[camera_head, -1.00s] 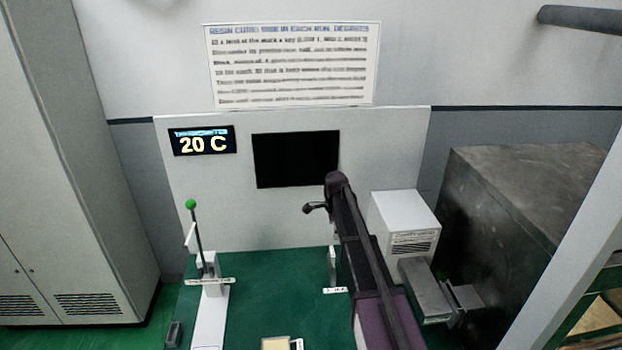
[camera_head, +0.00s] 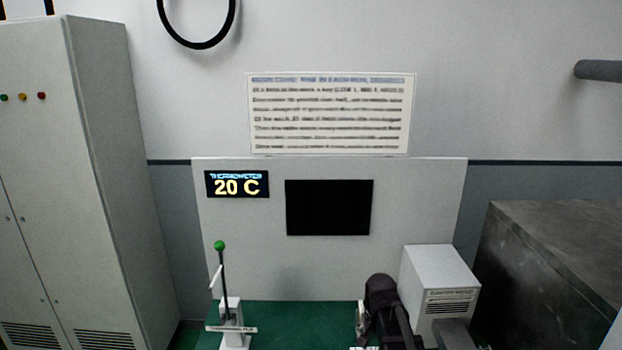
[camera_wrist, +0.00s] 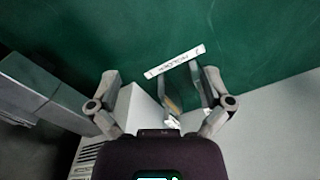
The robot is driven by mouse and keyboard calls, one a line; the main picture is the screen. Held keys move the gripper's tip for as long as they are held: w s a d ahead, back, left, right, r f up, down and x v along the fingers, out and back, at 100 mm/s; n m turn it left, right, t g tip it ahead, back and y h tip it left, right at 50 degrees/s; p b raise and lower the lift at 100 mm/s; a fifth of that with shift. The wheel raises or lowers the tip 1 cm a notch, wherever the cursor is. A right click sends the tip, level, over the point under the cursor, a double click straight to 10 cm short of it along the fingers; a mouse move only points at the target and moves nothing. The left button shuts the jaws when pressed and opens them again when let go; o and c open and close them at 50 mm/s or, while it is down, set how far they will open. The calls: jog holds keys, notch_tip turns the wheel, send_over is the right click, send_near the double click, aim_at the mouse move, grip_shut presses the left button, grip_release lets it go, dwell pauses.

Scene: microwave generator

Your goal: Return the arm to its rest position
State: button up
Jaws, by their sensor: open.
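My arm (camera_head: 384,305) shows as a dark, rounded link at the bottom of the head view, in front of the white box and the green table. In the wrist view my gripper (camera_wrist: 162,88) has its two grey fingers spread wide apart, with nothing held between them. Beyond the fingers is a small upright holder (camera_wrist: 207,88) with a white label plate (camera_wrist: 175,62) on the green table top (camera_wrist: 90,35). I cannot tell the distance from the fingers to the holder. In the head view my fingers are hidden.
A lever with a green knob (camera_head: 219,246) stands left on the table. A white vented box (camera_head: 440,280) stands right of my arm, beside a large dark block (camera_head: 560,260). Behind are a panel with a 20 C display (camera_head: 237,184) and a black screen (camera_head: 329,208). A grey cabinet (camera_head: 70,180) stands left.

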jog(key=s+f+n+b, duration=0.1)
jog(key=s+n, duration=0.4)
jog(key=s, duration=0.4)
jog(key=shift+s+f+n, duration=0.25)
jog(key=shift+f+n, duration=0.15)
jog(key=shift+c, duration=0.2)
